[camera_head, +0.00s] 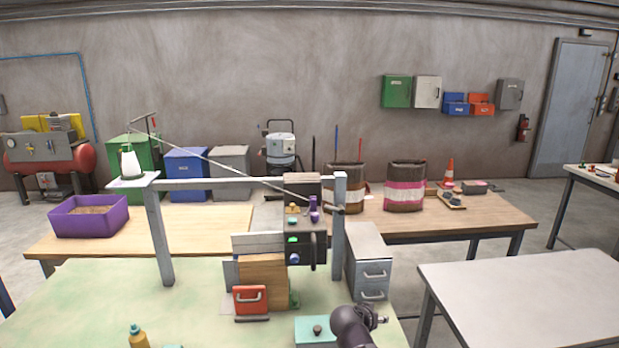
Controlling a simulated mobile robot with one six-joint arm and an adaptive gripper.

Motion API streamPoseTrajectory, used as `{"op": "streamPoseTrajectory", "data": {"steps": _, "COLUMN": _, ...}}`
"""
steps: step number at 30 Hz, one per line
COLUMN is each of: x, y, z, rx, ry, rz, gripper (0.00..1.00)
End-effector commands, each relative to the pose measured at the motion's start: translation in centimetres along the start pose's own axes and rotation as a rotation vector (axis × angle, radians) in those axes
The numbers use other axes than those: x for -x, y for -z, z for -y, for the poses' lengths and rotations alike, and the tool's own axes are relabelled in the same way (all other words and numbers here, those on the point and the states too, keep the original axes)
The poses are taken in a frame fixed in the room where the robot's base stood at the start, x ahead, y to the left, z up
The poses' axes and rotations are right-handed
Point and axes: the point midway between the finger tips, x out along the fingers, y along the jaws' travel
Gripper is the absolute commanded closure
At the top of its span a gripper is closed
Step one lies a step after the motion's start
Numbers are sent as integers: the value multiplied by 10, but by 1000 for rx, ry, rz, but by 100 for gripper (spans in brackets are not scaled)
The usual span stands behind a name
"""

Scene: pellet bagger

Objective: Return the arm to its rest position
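My arm shows as a dark curved link at the bottom of the picture, right of centre. My gripper (377,317) is at its right end, small and dark. It is near the front right corner of the pale green table (90,299), just right of a teal box with a black knob (317,330). I cannot tell if the gripper touches anything or whether its fingers are open or shut. Nothing is clearly seen in it. The rest of my arm is cut off by the bottom edge.
Behind my gripper stands a grey drawer cabinet (371,270). A yellow bottle (138,337) is front left. A bare white table (530,300) lies right.

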Motion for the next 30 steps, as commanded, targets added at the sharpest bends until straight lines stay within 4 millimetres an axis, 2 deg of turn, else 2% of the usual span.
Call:
{"op": "streamPoseTrajectory", "data": {"steps": 3, "x": -7, "y": -29, "z": -16, "rx": 50, "ry": 4, "rz": 173, "gripper": 43}}
{"op": "streamPoseTrajectory", "data": {"steps": 7, "x": -7, "y": -60, "z": -26, "rx": 118, "ry": 52, "rz": 360, "gripper": 43}}
{"op": "streamPoseTrajectory", "data": {"steps": 15, "x": 11, "y": -112, "z": -34, "rx": 267, "ry": 267, "rz": 688, "gripper": 43}}
{"op": "streamPoseTrajectory", "data": {"steps": 21, "x": 26, "y": -129, "z": -33, "rx": 335, "ry": 408, "rz": 802, "gripper": 43}}
{"op": "streamPoseTrajectory", "data": {"steps": 30, "x": 30, "y": -132, "z": -33, "rx": 352, "ry": 445, "rz": 825, "gripper": 43}}
